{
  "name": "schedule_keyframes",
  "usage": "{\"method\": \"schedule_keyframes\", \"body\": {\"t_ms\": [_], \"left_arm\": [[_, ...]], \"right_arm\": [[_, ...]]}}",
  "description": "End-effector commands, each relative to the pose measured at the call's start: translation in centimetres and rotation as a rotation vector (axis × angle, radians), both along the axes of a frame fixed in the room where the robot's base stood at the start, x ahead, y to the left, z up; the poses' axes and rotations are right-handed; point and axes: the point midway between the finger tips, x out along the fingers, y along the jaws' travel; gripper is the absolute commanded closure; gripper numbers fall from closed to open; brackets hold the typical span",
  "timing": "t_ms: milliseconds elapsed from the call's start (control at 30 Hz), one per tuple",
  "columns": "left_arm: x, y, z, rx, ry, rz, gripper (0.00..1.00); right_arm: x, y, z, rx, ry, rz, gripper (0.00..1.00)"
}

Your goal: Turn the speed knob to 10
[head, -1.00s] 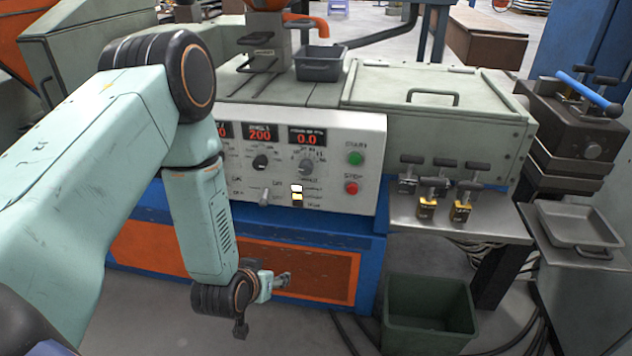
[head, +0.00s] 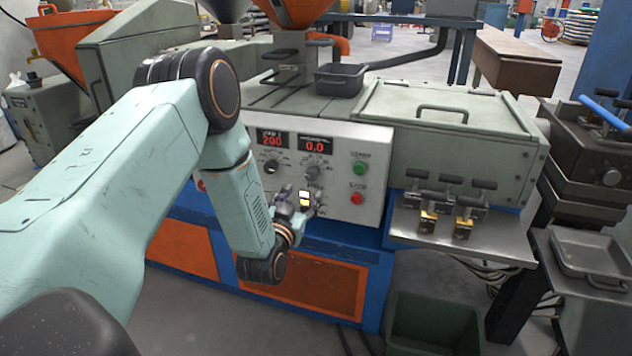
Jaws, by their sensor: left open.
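The control panel (head: 345,160) has two dials in view. The grey one (head: 313,173) sits under the display reading 0.0, and the dark one (head: 271,167) sits under the display reading 200. The lettering is too small to tell for certain which is the speed knob, and I cannot read the dial settings. My left gripper (head: 300,195) is open and empty in front of the lower panel, just below the grey dial. Its fingers point up toward the panel and partly hide the lower controls. My right gripper is out of view.
A green button (head: 360,168) and a red button (head: 357,198) sit right of the dials. A metal shelf (head: 408,226) with several dark-handled tools juts out to the right. A green bin (head: 400,310) stands on the floor below.

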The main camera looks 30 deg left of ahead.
Motion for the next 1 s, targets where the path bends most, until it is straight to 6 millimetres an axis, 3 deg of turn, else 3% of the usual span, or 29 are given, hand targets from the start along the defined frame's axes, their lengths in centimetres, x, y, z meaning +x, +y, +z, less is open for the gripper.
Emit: {"method": "schedule_keyframes", "body": {"t_ms": [167,600,1000], "left_arm": [[1.0,0.7,0.4,0.019,-0.017,0.002,0.44],[6.7,2.3,0.3,0.017,-0.014,0.001,0.44],[7.4,2.2,0.4,0.016,-0.011,0.001,0.44]], "right_arm": [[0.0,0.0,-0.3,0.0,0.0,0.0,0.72],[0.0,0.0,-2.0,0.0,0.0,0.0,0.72],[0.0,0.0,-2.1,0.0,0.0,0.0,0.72]]}}
